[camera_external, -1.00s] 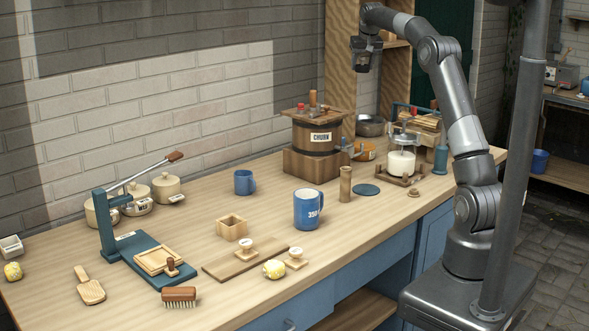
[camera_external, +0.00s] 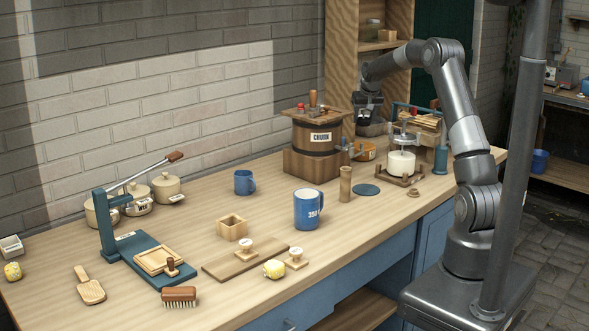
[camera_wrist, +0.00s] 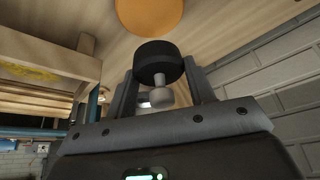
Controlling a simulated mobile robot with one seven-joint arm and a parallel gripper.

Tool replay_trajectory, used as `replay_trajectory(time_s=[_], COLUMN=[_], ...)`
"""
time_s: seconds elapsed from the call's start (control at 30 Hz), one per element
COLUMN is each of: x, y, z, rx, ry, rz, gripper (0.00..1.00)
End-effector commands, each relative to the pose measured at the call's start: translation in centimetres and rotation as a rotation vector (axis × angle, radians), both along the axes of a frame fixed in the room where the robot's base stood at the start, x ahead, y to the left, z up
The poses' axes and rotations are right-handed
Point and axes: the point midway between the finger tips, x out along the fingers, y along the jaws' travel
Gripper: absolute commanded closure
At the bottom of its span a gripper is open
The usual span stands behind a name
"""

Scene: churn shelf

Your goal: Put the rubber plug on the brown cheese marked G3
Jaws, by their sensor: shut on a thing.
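A round orange-brown disc (camera_wrist: 150,12), apparently the brown cheese, lies on a wood-grained surface just beyond the plug, cut off by the top edge. A narrow strip of wood shows between them in the picture. No G3 mark can be read.
The churn (camera_external: 316,140) stands left of my gripper. The wooden shelf (camera_external: 343,60) rises behind it. A jar of white stuff (camera_external: 401,163) and a blue mug (camera_external: 307,209) stand in front. In the wrist view, a wooden rack (camera_wrist: 45,65) is at left and brick wall (camera_wrist: 275,70) at right.

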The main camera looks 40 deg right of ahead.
Motion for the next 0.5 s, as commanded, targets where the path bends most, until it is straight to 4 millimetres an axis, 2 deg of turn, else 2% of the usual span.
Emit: replay_trajectory(time_s=[0.1,0.33,0.5], x=[-0.1,0.0,-0.1], y=[0.0,-0.1,0.0], z=[-2.0,-3.8,-6.7], rx=[0.002,0.001,0.002], ry=[0.002,0.002,0.002], rz=[0.000,-0.001,0.000], gripper=[0.74,0.74,0.74])
